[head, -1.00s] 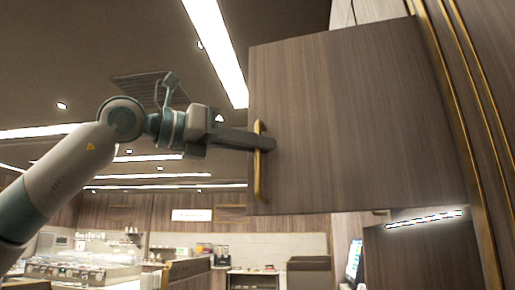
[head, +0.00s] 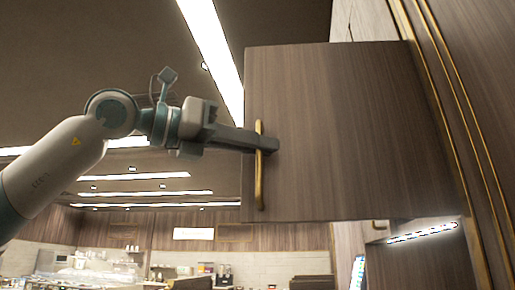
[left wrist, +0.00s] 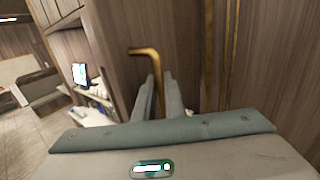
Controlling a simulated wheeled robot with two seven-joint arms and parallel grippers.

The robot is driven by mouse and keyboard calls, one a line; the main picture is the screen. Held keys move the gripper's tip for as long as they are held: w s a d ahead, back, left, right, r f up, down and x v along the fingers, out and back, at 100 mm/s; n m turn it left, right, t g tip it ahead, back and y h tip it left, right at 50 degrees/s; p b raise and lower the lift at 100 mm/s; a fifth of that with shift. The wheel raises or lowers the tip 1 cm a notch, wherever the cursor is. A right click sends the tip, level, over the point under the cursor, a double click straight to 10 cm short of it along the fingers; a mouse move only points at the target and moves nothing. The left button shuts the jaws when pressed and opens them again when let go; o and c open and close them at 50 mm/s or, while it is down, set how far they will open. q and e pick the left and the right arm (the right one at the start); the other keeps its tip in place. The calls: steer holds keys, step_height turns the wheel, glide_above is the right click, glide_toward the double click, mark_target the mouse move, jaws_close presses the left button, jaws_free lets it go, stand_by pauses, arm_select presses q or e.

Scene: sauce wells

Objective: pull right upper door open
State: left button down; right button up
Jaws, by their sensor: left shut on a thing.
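The right upper door (head: 345,135) is a wooden cabinet door that stands swung out from the cabinet on the right in the head view. Its upright brass handle (head: 259,185) is near the door's left edge. My left gripper (head: 268,143) is shut on this handle, with its fingers across the handle's upper part. In the left wrist view the two fingers (left wrist: 164,95) lie on either side of the brass handle (left wrist: 147,52). My right gripper is in neither view.
Tall wood panels with brass trim (head: 462,100) stand at the right. A lit shelf strip (head: 422,233) shows below the door. A counter with appliances (head: 222,272) is in the far background. Open room lies left of the door.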

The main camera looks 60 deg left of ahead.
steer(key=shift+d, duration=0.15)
